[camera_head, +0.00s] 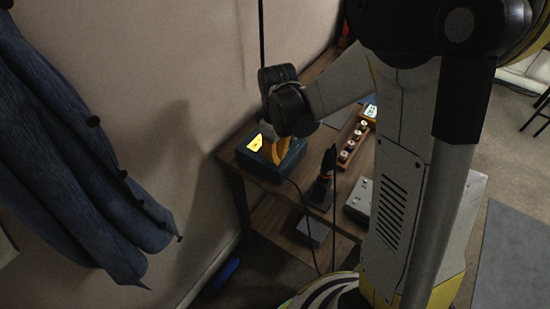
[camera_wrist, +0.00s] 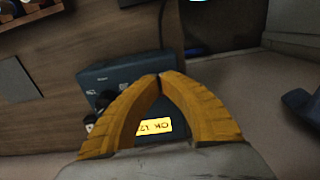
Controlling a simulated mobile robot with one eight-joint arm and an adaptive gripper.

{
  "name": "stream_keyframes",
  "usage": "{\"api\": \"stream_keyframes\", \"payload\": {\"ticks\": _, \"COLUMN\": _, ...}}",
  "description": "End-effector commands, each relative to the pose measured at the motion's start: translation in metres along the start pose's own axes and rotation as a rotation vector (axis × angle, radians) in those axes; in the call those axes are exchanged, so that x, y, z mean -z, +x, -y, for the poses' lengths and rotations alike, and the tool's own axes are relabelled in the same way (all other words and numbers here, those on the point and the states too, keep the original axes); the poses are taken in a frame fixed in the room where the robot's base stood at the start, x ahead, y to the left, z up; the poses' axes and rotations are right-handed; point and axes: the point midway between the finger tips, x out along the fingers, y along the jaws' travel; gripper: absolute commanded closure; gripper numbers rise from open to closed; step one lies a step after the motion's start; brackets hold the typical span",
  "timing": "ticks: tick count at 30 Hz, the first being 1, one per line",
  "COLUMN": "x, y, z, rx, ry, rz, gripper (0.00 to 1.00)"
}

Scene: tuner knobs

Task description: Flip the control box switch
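A dark blue box with a lit yellow display (camera_head: 289,164) sits at the table's far left end, by the wall; I take it to be the control box. It also shows in the wrist view (camera_wrist: 97,77), with its display (camera_wrist: 154,126) upside down and small dark controls (camera_wrist: 103,98) at left. I cannot make out which is the switch. My gripper (camera_head: 284,160) is over the box. In the wrist view its yellow fingers (camera_wrist: 160,75) meet at the tips with nothing visible between them, and they hide part of the box. I cannot tell whether they touch it.
The wooden table (camera_head: 262,180) also holds a dark upright device (camera_head: 321,190), a wooden rack with several knobs (camera_head: 350,145) and a grey box (camera_head: 359,199). Thin cables hang near the table. A blue garment (camera_head: 70,150) hangs on the left wall.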

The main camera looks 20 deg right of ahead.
Motion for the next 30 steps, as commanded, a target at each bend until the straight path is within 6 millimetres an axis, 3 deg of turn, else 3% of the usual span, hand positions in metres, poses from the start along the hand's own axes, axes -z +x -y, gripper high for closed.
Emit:
{"api": "stream_keyframes", "payload": {"ticks": 11, "x": 0.0, "y": -0.003, "z": 0.0, "rx": 0.0, "ry": 0.0, "rz": 0.0, "gripper": 1.0}}
{"api": "stream_keyframes", "payload": {"ticks": 30, "x": 0.0, "y": -0.06, "z": 0.0, "rx": 0.0, "ry": 0.0, "rz": 0.0, "gripper": 1.0}}
